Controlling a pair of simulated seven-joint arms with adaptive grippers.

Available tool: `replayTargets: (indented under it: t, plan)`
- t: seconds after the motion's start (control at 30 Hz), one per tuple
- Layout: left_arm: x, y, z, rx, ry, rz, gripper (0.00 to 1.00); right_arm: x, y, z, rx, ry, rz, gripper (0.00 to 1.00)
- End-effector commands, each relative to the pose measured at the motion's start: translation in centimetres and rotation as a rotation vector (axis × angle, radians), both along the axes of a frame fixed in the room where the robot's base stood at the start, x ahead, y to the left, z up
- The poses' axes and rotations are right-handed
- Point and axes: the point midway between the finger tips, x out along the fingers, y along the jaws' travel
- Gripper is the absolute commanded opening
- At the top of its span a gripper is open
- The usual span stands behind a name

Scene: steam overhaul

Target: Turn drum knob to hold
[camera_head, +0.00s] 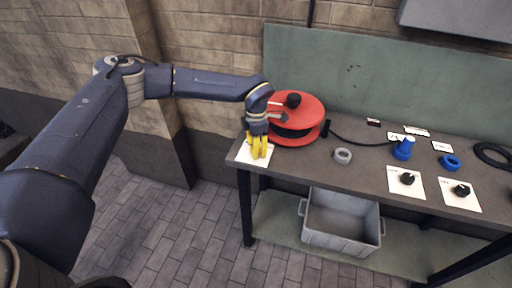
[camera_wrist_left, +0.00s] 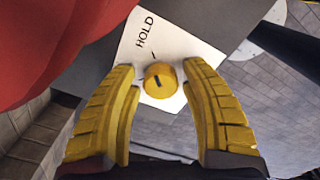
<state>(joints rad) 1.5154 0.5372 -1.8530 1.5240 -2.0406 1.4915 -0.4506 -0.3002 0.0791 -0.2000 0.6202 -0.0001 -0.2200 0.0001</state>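The yellow drum knob (camera_wrist_left: 160,80) sits on a white card (camera_wrist_left: 180,45) printed HOLD, with a small tick between the word and the knob. A short dark line marks the knob's top; it looks tilted away from the tick. My left gripper (camera_wrist_left: 162,78) has its yellow fingers on either side of the knob, open, with a visible gap on each side. In the head view my left gripper (camera_head: 259,148) points down over the white card (camera_head: 244,156) at the bench's left end, hiding the knob. The red drum (camera_head: 297,117) stands right beside it. My right gripper is not in view.
The bench (camera_head: 347,180) also holds a grey ring (camera_head: 342,156), a blue fitting (camera_head: 403,149), a blue ring (camera_head: 450,162) and two black knobs (camera_head: 408,178) (camera_head: 461,190) on white cards. A grey crate (camera_head: 340,222) sits on the lower shelf.

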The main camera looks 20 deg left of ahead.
Motion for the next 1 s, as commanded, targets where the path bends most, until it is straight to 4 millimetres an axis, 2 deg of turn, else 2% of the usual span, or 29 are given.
replayTargets:
  t: [0.1,0.33,0.47,1.0]
  plan:
    - [0.0,0.0,0.0,0.0,0.001,0.001,0.57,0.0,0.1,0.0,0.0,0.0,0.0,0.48]
    - [-0.1,0.1,0.0,0.001,0.003,0.001,0.57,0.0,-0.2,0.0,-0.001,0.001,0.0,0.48]
    - [0.0,0.1,0.7,0.0,0.001,0.001,0.57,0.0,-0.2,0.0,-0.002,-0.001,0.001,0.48]
    - [0.0,0.1,9.2,0.001,0.0,0.002,0.57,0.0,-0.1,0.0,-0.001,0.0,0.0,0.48]
